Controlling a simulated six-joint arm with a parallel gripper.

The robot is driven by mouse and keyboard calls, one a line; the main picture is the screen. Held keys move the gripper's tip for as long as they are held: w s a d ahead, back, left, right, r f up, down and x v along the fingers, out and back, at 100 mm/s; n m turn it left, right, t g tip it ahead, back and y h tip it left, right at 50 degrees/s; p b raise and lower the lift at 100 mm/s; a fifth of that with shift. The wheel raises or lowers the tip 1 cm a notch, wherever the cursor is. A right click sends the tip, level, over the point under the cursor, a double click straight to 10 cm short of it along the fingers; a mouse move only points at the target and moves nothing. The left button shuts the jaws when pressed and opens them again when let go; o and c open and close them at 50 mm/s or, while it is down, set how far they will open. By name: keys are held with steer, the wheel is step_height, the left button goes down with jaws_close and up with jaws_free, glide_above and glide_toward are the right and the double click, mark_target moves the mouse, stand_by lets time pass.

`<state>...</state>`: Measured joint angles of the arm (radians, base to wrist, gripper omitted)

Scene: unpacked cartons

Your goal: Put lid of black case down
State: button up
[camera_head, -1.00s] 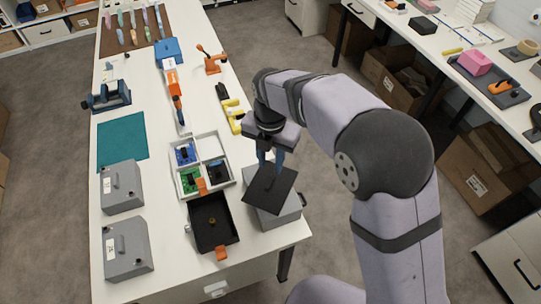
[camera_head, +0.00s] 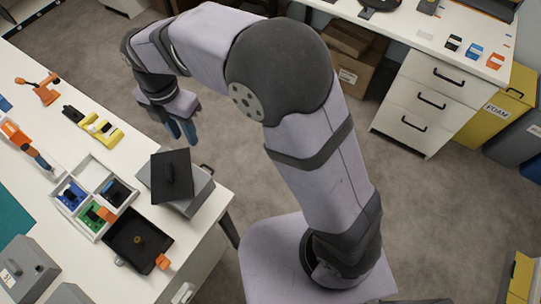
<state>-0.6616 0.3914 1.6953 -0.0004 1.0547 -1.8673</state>
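The black lid (camera_head: 172,176), a flat dark panel with a raised handle, lies on top of a grey box (camera_head: 200,193) near the table's right edge. It sits askew, so part of the box's top shows around it. The open black case (camera_head: 128,238) stands to the lower left, an orange latch at its front and a small brass-coloured piece inside. My gripper (camera_head: 182,132) is above and slightly right of the lid, apart from it. Its two blue fingers are apart with nothing between them.
A white divided tray (camera_head: 93,170) with blue, green and black parts lies left of the lid. A yellow tool (camera_head: 100,128) and an orange clamp-like object (camera_head: 38,88) are farther back. Grey boxes (camera_head: 27,270) stand at lower left. Floor is free right of the table.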

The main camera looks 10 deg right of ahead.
steer(key=s+d+f+m, duration=0.1)
steer(key=s+d+m, duration=0.3)
steer(key=d+m, duration=0.4)
steer(key=s+d+f+m, duration=0.2)
steer(key=s+d+m, duration=0.1)
steer(key=d+m, duration=0.6)
steer(key=s+d+f+m, duration=0.1)
steer(key=s+d+m, duration=0.3)
steer(key=d+m, duration=0.5)
steer(key=m, duration=0.3)
steer(key=shift+s+d+f, duration=0.15)
steer(key=shift+s+f, duration=0.2)
steer(key=shift+f, duration=0.05)
steer(key=shift+f, duration=0.1)
step_height(320, 180, down, 19)
steer(key=b, duration=1.9)
steer(key=shift+f+b, duration=0.2)
steer(key=shift+b, duration=0.1)
step_height(320, 180, down, 25)
steer(key=b, duration=2.5)
